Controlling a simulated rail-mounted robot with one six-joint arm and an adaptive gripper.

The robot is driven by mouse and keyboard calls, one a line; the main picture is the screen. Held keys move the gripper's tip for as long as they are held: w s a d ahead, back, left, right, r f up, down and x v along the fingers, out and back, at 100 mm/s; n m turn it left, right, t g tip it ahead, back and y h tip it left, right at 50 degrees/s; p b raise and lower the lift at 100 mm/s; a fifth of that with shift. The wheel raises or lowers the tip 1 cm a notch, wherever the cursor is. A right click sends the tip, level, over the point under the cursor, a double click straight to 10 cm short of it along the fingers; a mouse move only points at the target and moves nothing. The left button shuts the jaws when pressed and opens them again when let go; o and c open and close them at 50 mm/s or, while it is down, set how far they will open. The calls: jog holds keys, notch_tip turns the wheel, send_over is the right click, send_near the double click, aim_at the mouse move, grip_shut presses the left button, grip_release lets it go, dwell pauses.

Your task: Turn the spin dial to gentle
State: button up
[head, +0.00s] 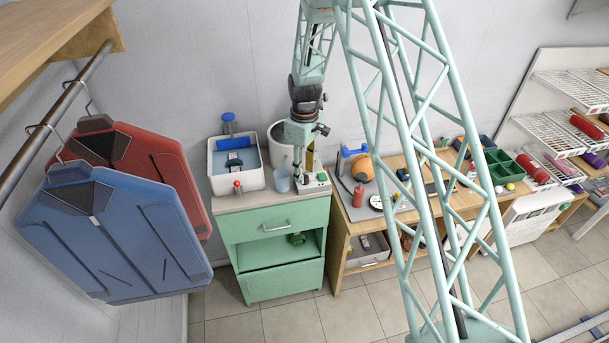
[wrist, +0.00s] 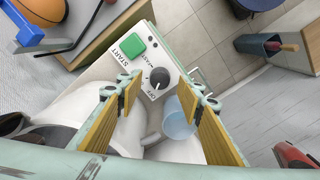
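The spin dial (wrist: 159,77) is a round dark knob on a white control panel (wrist: 139,77), between my fingertips but beyond them in the wrist view. Small lettering around it seems to read OFF and FAST; its exact pointer setting is too small to tell. A green START button (wrist: 132,45) sits beside it. My gripper (wrist: 165,95) is open, with yellow pads apart on either side of the dial and nothing between them. In the head view my gripper (head: 310,163) points down just above the control panel (head: 314,184) on the green cabinet; the dial is tiny there.
A pale blue cup (wrist: 178,120) stands close to the panel, near my right finger. A white washtub (head: 216,178) stands left on the green cabinet (head: 270,222). A workbench (head: 352,214) with an orange ball (head: 361,167) is to the right. Blue and red jackets hang at left.

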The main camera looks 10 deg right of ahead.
jog(key=shift+f, duration=1.1)
jog(key=shift+c, duration=0.4)
jog(key=c, duration=0.8)
